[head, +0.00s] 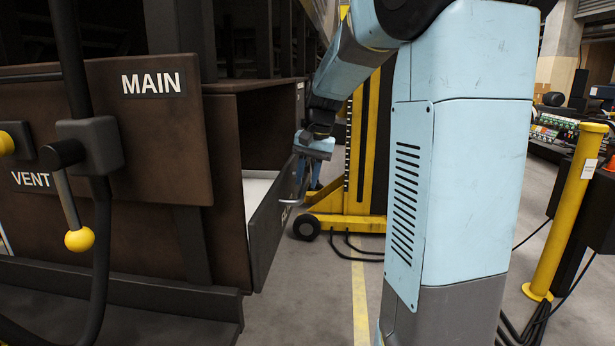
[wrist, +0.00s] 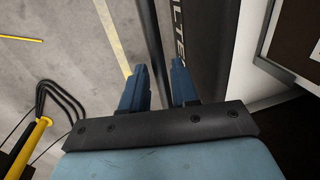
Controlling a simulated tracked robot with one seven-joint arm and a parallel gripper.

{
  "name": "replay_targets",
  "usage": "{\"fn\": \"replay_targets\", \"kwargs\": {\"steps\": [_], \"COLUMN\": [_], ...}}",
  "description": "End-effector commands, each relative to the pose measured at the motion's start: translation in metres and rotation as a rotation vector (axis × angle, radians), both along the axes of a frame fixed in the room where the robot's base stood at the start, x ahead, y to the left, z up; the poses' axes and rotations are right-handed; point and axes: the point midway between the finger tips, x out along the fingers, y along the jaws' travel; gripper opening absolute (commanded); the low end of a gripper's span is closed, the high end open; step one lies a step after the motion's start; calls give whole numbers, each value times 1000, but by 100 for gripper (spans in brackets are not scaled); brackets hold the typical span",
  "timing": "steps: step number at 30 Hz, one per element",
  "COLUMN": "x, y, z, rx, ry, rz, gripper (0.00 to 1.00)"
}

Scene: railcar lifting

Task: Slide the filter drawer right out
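The filter drawer (head: 270,232) stands partly out of the dark brown housing, its dark front panel facing right in the head view. A white filter surface (head: 258,198) shows inside it. In the wrist view, the drawer front (wrist: 196,35) carries pale lettering, partly readable as "ILTE". A thin dark bar handle (wrist: 148,35) runs along that front. My gripper (head: 300,178) is at the drawer front. In the wrist view, the two blue fingers of my gripper (wrist: 160,78) stand on either side of the bar. Whether both fingers press on it is unclear.
The housing (head: 150,130) bears a MAIN label, a VENT label and a yellow-knobbed lever (head: 78,240). A yellow wheeled stand (head: 350,222) is behind my arm. A yellow post (head: 568,210) with cables stands at right. Grey floor is clear just right of the drawer.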

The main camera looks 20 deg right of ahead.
Motion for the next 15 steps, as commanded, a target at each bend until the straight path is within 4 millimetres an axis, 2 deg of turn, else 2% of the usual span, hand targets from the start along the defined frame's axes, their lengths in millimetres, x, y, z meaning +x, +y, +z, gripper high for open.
{"fn": "replay_targets", "kwargs": {"steps": [1,9,15], "x": [0,0,0], "y": [0,0,0], "z": [0,0,0], "rx": [0,0,0], "ry": [0,0,0], "rz": [0,0,0], "gripper": [24,0,0]}}
